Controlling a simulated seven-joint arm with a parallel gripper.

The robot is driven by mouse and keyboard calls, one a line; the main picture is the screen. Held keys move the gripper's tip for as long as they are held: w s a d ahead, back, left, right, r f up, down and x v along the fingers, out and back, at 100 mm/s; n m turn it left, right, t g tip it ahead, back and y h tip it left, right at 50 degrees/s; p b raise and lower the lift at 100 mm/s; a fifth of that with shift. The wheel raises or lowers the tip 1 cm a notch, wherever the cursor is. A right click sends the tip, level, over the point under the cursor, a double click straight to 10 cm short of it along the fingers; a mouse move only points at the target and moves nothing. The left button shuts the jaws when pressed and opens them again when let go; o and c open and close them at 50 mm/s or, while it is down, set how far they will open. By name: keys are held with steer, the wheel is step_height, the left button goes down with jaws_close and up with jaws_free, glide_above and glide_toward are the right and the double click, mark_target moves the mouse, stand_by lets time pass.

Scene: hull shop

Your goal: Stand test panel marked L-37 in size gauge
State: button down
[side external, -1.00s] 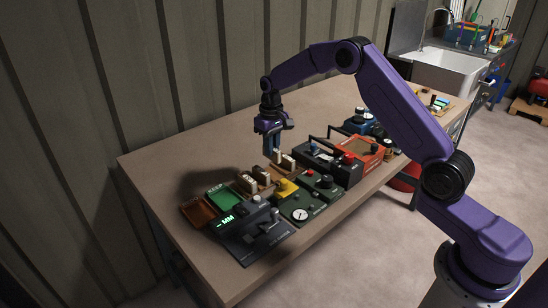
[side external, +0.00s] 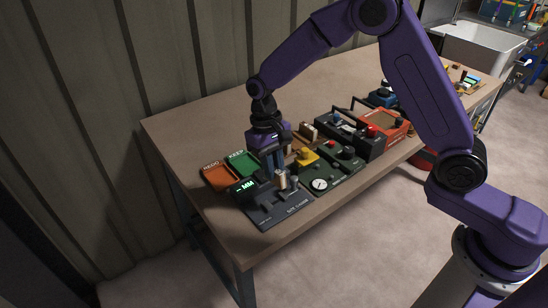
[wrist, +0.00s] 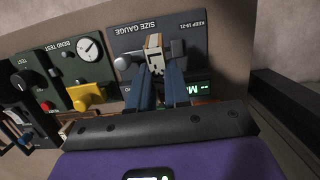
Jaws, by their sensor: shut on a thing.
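The size gauge (side external: 270,211) is a dark grey unit with a lit green MM display, at the near left of the bench. It also shows in the wrist view (wrist: 190,32). My gripper (side external: 275,168) is over it, fingers pointing down. In the wrist view my gripper (wrist: 157,78) is shut on a small pale panel with brown parts (wrist: 153,50). The panel (side external: 282,181) is upright at the gauge's middle, beside its grey clamp parts. I cannot tell whether it touches the gauge floor. Its marking is not readable.
An orange REDO tray (side external: 218,178) and a green KEEP tray (side external: 241,162) lie behind the gauge. A green bend test unit (side external: 321,184) with dial and yellow knob stands close right. Farther right are a dark tester and an orange-red box (side external: 383,132). Bare bench lies behind.

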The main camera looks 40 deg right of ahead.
mark_target(273, 183)
steer(key=shift+w+x, duration=0.2)
steer(key=shift+x, duration=0.75)
steer(key=shift+w+x, duration=0.2)
steer(key=shift+x, duration=0.7)
steer(key=shift+w+x, duration=0.2)
steer(key=shift+x, duration=0.75)
steer(key=shift+f, duration=0.6)
steer(key=c, duration=1)
jaws_free()
steer(key=v, duration=1.7)
steer(key=s+d+r+n+t, duration=0.1)
steer(key=s+n, duration=0.2)
steer(key=s, duration=0.4)
steer(key=s+d+r+n, duration=0.2)
steer(key=s+n, duration=0.1)
steer(key=s, duration=0.4)
steer(key=s+d+f+n, duration=0.1)
steer(key=s+d+n, duration=0.2)
steer(key=s, duration=0.6)
steer(key=s+d+f+n+t, duration=0.1)
steer(key=s+d+n, duration=0.2)
steer(key=s+d, duration=0.3)
steer(key=s, duration=0.3)
steer(key=shift+s+d+f+n+t, duration=0.3)
steer(key=shift+s+d, duration=0.05)
steer(key=shift+d, duration=0.05)
